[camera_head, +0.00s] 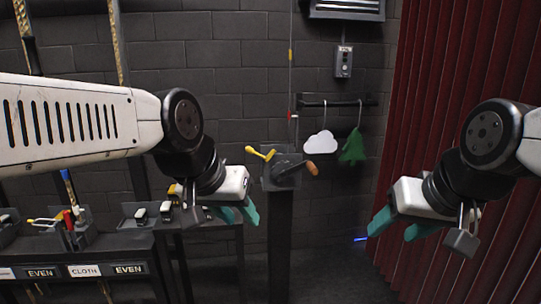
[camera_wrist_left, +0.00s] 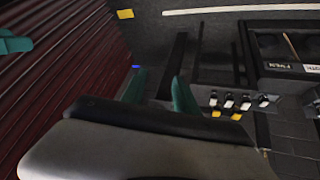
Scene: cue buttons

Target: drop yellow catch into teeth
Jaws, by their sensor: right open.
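The yellow catch (camera_head: 260,153) is a short yellow-handled lever on the left of a dark grey winch-like mechanism (camera_head: 286,172) on top of a post. It tilts up to the left. A crank with an orange-brown handle (camera_head: 312,168) sticks out to the right. The teeth are too small and dark to make out. My left gripper (camera_head: 240,215) is open and empty, below and left of the catch, apart from it. Its teal fingers stand apart in the left wrist view (camera_wrist_left: 158,82). My right gripper (camera_head: 399,228) is open and empty, right of and below the mechanism.
A dark rail (camera_head: 335,103) holds a white cloud (camera_head: 320,142) and a green tree (camera_head: 352,148). A labelled bench (camera_head: 100,252) stands at the left, with switches and tools. Red curtain (camera_head: 455,85) borders the right. Open space lies between my grippers around the post (camera_head: 281,240).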

